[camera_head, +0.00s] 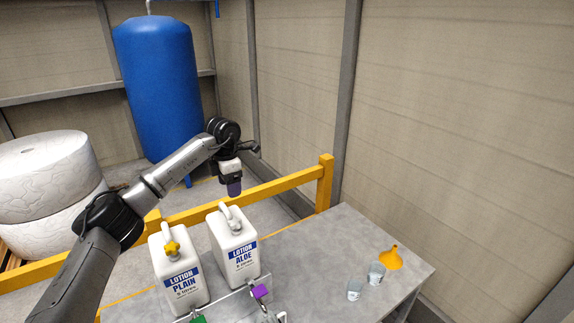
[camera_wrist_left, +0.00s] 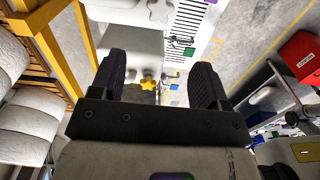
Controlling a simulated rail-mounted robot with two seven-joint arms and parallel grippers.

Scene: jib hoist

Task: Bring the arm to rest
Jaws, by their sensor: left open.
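My left arm comes in from the left in the head view. Its gripper (camera_head: 234,188) hangs above and behind the white "LOTION ALOE" jug (camera_head: 232,247), apart from it. In the left wrist view the two dark purple fingers of this gripper (camera_wrist_left: 158,78) stand wide apart, with nothing held between them. A white "LOTION PLAIN" jug (camera_head: 180,272) with a yellow star knob stands to the left of the aloe jug. The yellow knob (camera_wrist_left: 148,84) shows between the fingers in the wrist view, farther off. My right gripper is in neither view.
Both jugs stand on a grey bench (camera_head: 330,265). An orange funnel (camera_head: 391,258) and two small cups (camera_head: 376,273) are at its right. A yellow rail (camera_head: 290,181) runs behind it. A blue tank (camera_head: 160,85) and white rolls (camera_head: 45,180) stand beyond.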

